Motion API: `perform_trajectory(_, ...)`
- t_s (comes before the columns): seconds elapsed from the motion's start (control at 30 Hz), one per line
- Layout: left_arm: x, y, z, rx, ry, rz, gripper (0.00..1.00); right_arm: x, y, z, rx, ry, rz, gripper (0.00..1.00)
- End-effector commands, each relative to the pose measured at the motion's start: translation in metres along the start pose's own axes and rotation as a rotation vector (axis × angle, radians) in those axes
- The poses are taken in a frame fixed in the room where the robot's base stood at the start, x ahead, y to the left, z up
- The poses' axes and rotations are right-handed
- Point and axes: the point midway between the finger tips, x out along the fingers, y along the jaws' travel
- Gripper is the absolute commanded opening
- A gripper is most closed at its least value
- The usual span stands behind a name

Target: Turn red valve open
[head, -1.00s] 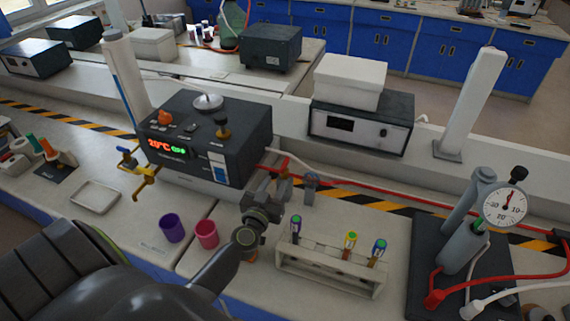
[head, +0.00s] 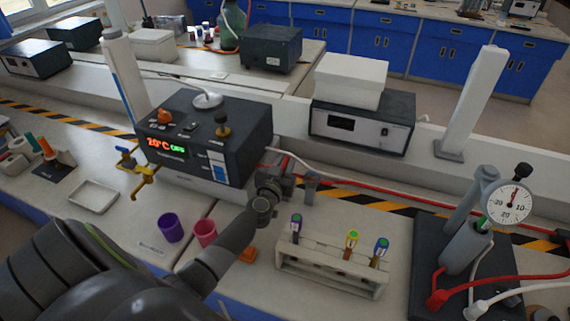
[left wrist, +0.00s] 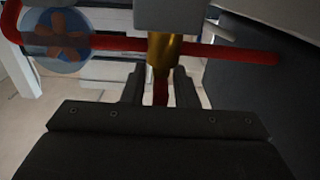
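The red valve shows in the left wrist view as a narrow red handle (left wrist: 160,92) under a brass stem (left wrist: 164,50), on a red pipe (left wrist: 235,53). My left gripper (left wrist: 160,95) has one dark finger on each side of the handle, with gaps visible, so it looks open around it. In the head view my left gripper (head: 275,180) is at the right side of the dark control box (head: 240,135) and hides most of the valve there. My right gripper is not in view.
A red hose (head: 390,194) runs right along the bench. A tube rack (head: 330,275) stands right of my left arm. Purple (head: 170,228) and pink (head: 205,233) cups stand to its left. A gauge (head: 509,203) is at the far right. A blue disc (left wrist: 58,40) is beside the pipe.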

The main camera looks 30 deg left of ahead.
Motion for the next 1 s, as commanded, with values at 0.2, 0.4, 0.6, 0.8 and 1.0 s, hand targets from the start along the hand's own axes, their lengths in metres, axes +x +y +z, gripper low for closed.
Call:
perform_trajectory(0.2,0.000,0.000,0.000,0.000,0.000,0.000,0.00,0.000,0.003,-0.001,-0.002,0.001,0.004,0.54)
perform_trajectory(0.4,0.000,0.000,-0.001,0.000,-0.002,-0.016,0.00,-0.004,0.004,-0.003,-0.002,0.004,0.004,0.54)
perform_trajectory(0.6,0.000,0.001,-0.005,-0.002,-0.006,-0.133,0.00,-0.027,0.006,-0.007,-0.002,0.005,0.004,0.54)
perform_trajectory(0.8,0.000,0.000,-0.002,-0.001,-0.004,-0.240,0.00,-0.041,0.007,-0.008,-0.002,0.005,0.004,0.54)
perform_trajectory(1.0,-0.001,0.000,0.000,0.001,0.000,-0.267,0.00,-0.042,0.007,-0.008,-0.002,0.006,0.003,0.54)
